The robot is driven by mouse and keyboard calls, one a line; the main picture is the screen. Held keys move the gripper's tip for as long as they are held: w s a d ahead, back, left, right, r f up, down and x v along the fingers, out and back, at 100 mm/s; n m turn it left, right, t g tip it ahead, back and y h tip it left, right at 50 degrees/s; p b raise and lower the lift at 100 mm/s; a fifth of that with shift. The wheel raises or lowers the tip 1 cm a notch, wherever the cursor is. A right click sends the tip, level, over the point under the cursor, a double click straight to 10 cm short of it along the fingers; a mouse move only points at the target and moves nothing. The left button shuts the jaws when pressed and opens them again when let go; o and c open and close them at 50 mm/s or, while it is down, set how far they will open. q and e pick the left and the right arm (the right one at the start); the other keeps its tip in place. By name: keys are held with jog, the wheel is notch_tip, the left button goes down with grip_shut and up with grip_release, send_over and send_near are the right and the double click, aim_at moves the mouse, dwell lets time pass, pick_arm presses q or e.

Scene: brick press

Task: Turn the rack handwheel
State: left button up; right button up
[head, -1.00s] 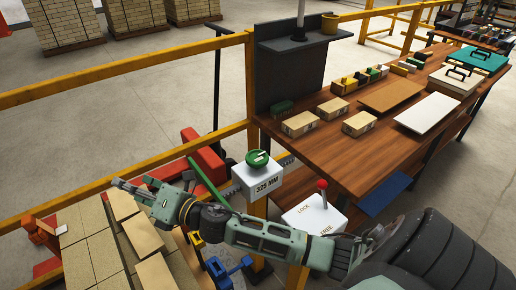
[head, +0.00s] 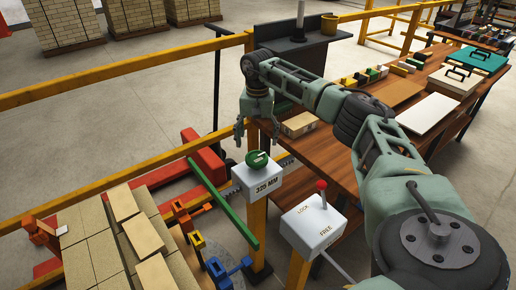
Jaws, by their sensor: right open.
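The rack handwheel (head: 257,158) is a small green disc with a pale mark, on top of a white box labelled "325 MM" (head: 262,184) on a yellow post. My right gripper (head: 257,142) points down just above and behind the handwheel, its fingers spread to either side. It is open and empty. I cannot tell whether a finger touches the wheel. The lever box (head: 312,225), marked LOCK and FREE, has a red-knobbed lever (head: 321,188) and stands to the right. My left gripper is not in view.
A wooden workbench (head: 330,150) stands behind at the right, with boxes and boards on it. A yellow railing (head: 120,80) runs behind the handwheel. A green bar (head: 222,203) and stacked tan bricks (head: 95,250) lie at the lower left.

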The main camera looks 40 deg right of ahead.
aim_at(258, 157)
jog(key=shift+s+d+f, duration=0.1)
jog(key=shift+d+f, duration=0.05)
jog(key=shift+f, duration=0.05)
notch_tip(258, 157, down, 8)
jog(key=b, duration=0.6)
jog(key=shift+r+b, duration=0.25)
jog(key=shift+b, duration=0.15)
jog(key=shift+r, duration=0.1)
jog(key=shift+c, duration=0.6)
jog(key=c, duration=1)
